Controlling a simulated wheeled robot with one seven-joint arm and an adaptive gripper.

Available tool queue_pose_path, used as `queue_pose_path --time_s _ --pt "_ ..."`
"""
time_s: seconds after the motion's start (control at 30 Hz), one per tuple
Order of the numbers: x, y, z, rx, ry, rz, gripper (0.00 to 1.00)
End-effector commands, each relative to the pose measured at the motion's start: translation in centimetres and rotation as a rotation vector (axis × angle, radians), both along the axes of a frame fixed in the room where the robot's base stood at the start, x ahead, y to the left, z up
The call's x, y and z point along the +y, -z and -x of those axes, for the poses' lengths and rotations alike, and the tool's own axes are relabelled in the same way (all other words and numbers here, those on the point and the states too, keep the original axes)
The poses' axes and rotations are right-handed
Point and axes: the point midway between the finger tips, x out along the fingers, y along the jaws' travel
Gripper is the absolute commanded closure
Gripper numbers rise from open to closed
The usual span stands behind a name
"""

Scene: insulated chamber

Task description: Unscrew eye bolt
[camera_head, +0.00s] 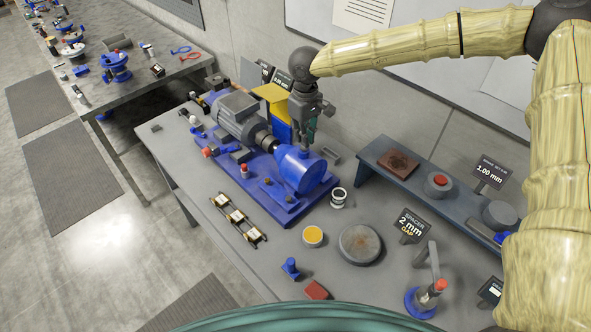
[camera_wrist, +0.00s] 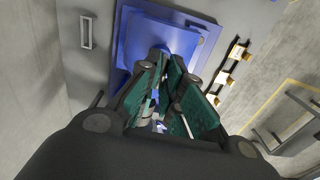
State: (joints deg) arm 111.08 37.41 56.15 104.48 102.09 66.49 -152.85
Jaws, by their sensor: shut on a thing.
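The blue pump housing (camera_head: 300,171) sits on a blue base plate at the middle of the bench, joined to a grey motor (camera_head: 240,118). My gripper (camera_head: 309,137) points down just above the top of the housing. It is shut on the eye bolt, whose short blue stem (camera_head: 304,152) shows below the fingertips. In the wrist view the green-padded fingers (camera_wrist: 166,98) are close together over the blue housing (camera_wrist: 160,38). They hide most of the bolt, so I cannot tell how deep its thread sits.
A yellow and blue box (camera_head: 274,104) stands just behind my gripper. A raised grey shelf (camera_head: 405,183) is to the right. A white ring (camera_head: 338,197), a yellow-topped tin (camera_head: 313,236) and a round grey disc (camera_head: 360,244) lie in front. The bench between them is clear.

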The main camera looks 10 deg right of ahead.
Motion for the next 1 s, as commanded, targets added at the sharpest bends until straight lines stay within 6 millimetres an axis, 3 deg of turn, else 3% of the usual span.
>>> queue_pose_path --time_s 0.1,0.47,1.0 --pt "0.0 -0.2 -0.1 -0.003 0.002 -0.001 0.80" --pt "0.0 -0.3 -0.1 -0.002 0.002 0.000 0.80" --pt "0.0 -4.7 0.0 -0.002 0.002 -0.001 0.80"
